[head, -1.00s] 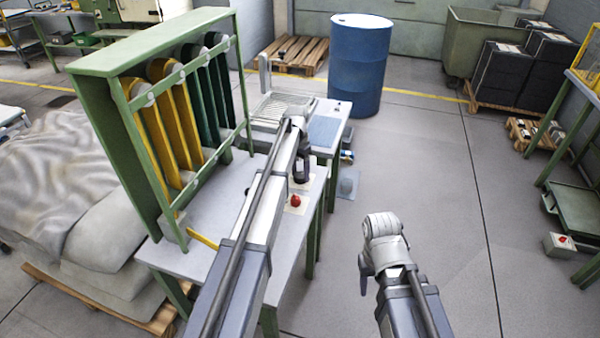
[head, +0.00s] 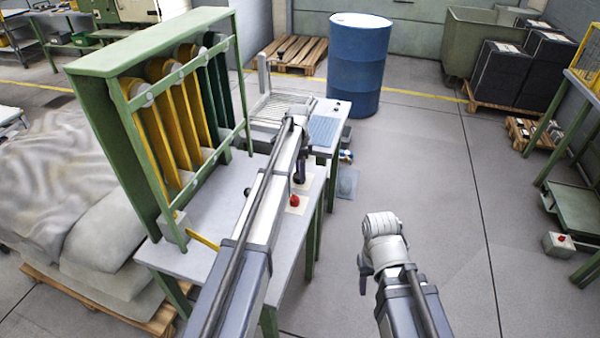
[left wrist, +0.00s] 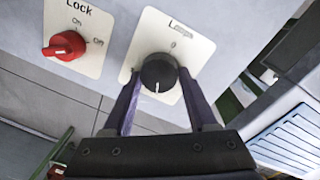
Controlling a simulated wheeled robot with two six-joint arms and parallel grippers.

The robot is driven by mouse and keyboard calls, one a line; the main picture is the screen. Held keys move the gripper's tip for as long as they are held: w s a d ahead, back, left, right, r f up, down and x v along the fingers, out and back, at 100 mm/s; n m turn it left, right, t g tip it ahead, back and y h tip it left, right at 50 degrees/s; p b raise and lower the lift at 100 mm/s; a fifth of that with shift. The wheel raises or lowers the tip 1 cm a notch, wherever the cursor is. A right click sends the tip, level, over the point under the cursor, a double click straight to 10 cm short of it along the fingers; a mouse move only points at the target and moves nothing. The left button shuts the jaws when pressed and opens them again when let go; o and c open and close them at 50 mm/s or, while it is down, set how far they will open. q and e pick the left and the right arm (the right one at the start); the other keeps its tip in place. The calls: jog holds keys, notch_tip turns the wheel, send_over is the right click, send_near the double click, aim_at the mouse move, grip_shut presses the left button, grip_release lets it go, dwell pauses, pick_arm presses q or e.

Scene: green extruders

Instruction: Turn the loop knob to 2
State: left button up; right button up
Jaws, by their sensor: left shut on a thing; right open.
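In the left wrist view, the round black loop knob (left wrist: 158,72) sits on a white plate marked "Loop" (left wrist: 184,32) on a pale panel. A small 0 is printed on the plate beside the knob. The knob's white mark points down toward my gripper's base. My left gripper (left wrist: 160,78) is shut on the knob, one dark finger on each side. Any other numbers on the plate are hidden or not readable. In the head view, my left gripper (head: 299,172) is at the table's right side. My right gripper (head: 364,272) is open and empty above the floor.
A red lock knob (left wrist: 64,46) with On and Off marks is beside the loop plate. A green rack (head: 150,55) with yellow and dark green slats stands on the table (head: 185,262). A blue barrel (head: 358,65) stands behind.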

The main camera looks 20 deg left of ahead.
dwell(0.4)
pick_arm(q)
jog(key=o, duration=1.4)
jog(key=shift+c, duration=0.2)
jog(key=r+p, duration=0.7)
jog(key=p, duration=0.1)
jog(key=shift+w+a+r, duration=0.1)
jog(key=shift+w+r, duration=0.1)
jog(key=shift+r, duration=0.2)
